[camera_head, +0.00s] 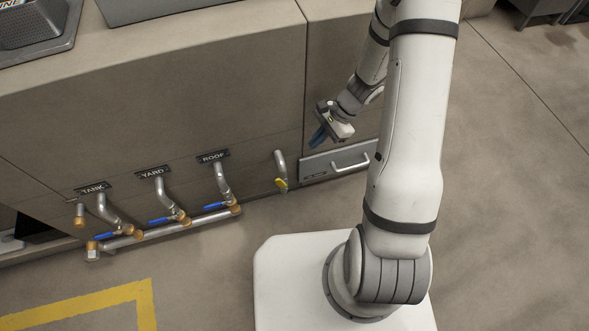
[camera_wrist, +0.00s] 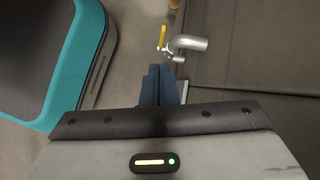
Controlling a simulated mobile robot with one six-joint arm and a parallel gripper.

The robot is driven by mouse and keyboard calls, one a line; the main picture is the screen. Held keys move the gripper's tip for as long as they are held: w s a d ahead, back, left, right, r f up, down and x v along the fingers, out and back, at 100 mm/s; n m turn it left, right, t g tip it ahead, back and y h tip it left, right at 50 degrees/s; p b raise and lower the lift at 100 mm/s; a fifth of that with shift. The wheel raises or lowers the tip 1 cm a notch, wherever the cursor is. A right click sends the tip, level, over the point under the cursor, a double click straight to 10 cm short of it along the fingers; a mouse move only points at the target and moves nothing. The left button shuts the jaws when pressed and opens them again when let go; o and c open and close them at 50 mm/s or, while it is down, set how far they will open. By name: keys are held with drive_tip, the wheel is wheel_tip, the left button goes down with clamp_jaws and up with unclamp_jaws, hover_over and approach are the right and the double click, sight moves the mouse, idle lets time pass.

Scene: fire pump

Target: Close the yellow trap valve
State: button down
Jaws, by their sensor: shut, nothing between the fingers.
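The yellow trap valve handle (camera_head: 281,183) sits on a short grey pipe (camera_head: 280,160) that bends down from the cabinet front, to the right of the ROOF pipe. In the wrist view the yellow handle (camera_wrist: 163,35) stands beside the bent pipe (camera_wrist: 190,43), ahead of the fingertips. My gripper (camera_head: 318,137) is in front of the cabinet, above and to the right of the valve. In the wrist view my gripper's blue fingers (camera_wrist: 159,70) are together, with nothing between them. They appear apart from the handle.
Pipes labelled TANK (camera_head: 93,188), YARD (camera_head: 152,172) and ROOF (camera_head: 214,156) carry blue-handled valves and join a low horizontal pipe (camera_head: 160,231). A drawer with a metal handle (camera_head: 350,165) is right of the trap valve. The floor (camera_head: 210,270) in front is clear.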

drive_tip(key=s+d+r+n+t+h, duration=0.1)
drive_tip(key=s+r+n, duration=0.3)
drive_tip(key=r, duration=0.4)
drive_tip(key=s+d+r+n+t+h, duration=0.1)
drive_tip(key=s+r+n+h, duration=0.2)
drive_tip(key=r, duration=0.5)
drive_tip(key=s+d+r+n+t+h, duration=0.1)
drive_tip(key=s+d+r+n+h, duration=0.1)
drive_tip(key=s+r+n, duration=0.3)
wheel_tip(320, 180, up, 3)
drive_tip(key=shift+s+r+n+h, duration=0.2)
drive_tip(key=shift+s+n+h, duration=0.1)
drive_tip(key=shift+s, duration=0.7)
